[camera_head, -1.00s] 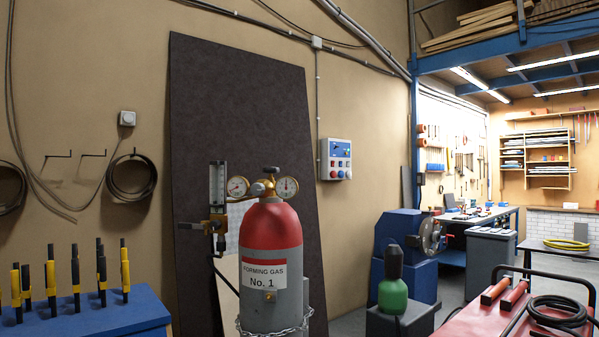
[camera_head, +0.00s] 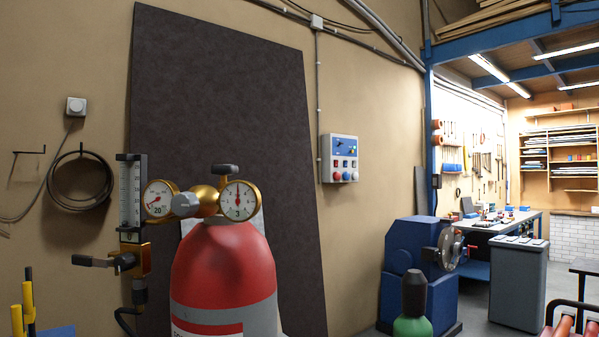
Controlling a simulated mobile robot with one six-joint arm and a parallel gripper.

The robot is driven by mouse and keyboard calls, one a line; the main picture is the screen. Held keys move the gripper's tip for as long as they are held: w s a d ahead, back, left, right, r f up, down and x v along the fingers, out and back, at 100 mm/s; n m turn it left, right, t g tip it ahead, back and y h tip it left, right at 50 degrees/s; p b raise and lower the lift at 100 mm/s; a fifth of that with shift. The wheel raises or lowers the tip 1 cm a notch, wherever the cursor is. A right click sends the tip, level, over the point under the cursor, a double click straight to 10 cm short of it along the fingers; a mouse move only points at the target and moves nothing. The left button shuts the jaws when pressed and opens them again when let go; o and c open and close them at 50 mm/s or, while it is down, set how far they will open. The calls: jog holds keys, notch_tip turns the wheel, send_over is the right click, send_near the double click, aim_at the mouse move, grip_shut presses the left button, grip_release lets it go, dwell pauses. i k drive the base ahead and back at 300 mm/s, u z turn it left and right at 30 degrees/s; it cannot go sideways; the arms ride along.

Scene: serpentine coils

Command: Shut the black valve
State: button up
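On top is a brass regulator (camera_head: 206,200) with two round white gauges. A black knob (camera_head: 228,170) sits above it, on a short stem beside the right gauge (camera_head: 239,201). The left gauge (camera_head: 160,198) shows a red needle. To the left is an upright clear flow tube (camera_head: 130,200) over a brass block (camera_head: 132,261). A dark lever handle (camera_head: 95,261) sticks out leftward from this block, roughly level. Which dark part is the black valve, I cannot tell. My gripper is not in view.
A dark board (camera_head: 215,95) leans on the wall behind the cylinder. Right are a blue machine (camera_head: 407,265), a green bottle (camera_head: 412,326) and a grey cabinet (camera_head: 517,283). A wall control box (camera_head: 340,158) hangs behind. Yellow-handled tools (camera_head: 28,305) stand at lower left.

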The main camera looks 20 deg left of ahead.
aim_at(223, 170)
jog(key=u, duration=0.6)
jog(key=i, duration=0.95)
jog(key=u, duration=0.7)
